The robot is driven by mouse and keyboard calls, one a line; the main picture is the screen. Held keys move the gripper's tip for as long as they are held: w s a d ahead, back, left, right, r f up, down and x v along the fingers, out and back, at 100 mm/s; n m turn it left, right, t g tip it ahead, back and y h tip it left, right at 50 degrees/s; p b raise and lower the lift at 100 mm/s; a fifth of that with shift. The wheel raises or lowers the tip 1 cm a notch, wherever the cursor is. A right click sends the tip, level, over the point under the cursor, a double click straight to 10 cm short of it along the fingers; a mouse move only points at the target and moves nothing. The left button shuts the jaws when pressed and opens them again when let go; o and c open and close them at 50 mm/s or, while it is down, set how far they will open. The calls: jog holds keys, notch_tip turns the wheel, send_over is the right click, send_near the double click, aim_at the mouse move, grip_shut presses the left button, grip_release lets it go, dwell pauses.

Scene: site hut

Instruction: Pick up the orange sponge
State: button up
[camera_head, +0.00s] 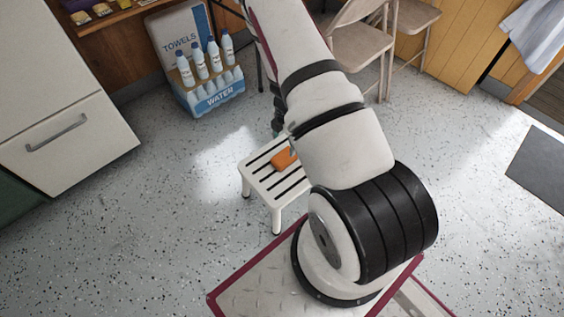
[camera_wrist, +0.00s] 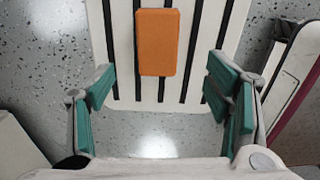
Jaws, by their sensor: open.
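The orange sponge (camera_wrist: 158,42) lies flat on the slats of a small white stool (camera_wrist: 112,60). In the head view the sponge (camera_head: 284,158) shows on the stool (camera_head: 262,179), partly hidden by my arm. My gripper (camera_wrist: 160,98) is open and empty in the wrist view, with its teal finger pads wide apart on either side. The sponge appears between and beyond the fingers, not touching them. The gripper is mostly hidden behind my arm in the head view.
A box with water bottles (camera_head: 211,85) stands on the floor behind the stool. Folding chairs (camera_head: 362,45) are at the back. A white cabinet (camera_head: 60,110) is at left, and a dark mat (camera_head: 540,168) at right. The speckled floor left of the stool is clear.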

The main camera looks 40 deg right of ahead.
aim_at(284, 156)
jog(key=f+b, duration=0.2)
jog(key=f, duration=0.2)
jog(key=f+b, duration=0.2)
jog(key=f, duration=0.3)
jog(key=shift+w+f, duration=0.2)
jog(key=shift+f, duration=0.1)
jog(key=c, duration=1.1)
jog(key=shift+r, duration=0.15)
jog(key=shift+r, duration=0.5)
notch_tip(284, 156, up, 3)
jog(key=shift+f+p, duration=0.15)
jog(key=shift+p, duration=0.8)
jog(key=s, duration=1)
jog(key=s+r, duration=0.1)
jog(key=s, duration=0.5)
jog(key=shift+d+b, duration=0.35)
